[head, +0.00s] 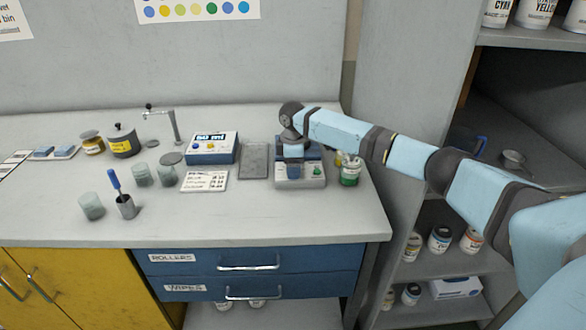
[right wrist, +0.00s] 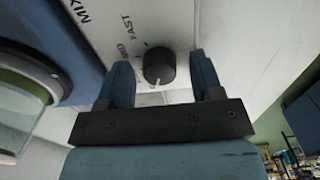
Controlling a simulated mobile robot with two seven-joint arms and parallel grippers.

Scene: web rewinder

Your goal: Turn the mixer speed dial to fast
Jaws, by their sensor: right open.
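The mixer (head: 312,182) is a blue and pale grey unit near the right end of the counter, with a green spot on its front panel. My right gripper (head: 293,172) is over that panel, partly hidden by its own wrist. In the right wrist view, the dark round speed dial (right wrist: 158,63) sits between the two blue fingers of my right gripper (right wrist: 161,66), which are open with a gap on each side. FAST is printed above left of the dial. The dial's white mark points toward the bottom of the picture, away from FAST. My left gripper is not in view.
A green-labelled jar (head: 349,174) stands close right of the mixer. Beakers, a brush cup (head: 127,207) and pots stand farther left. The counter's front strip is clear.

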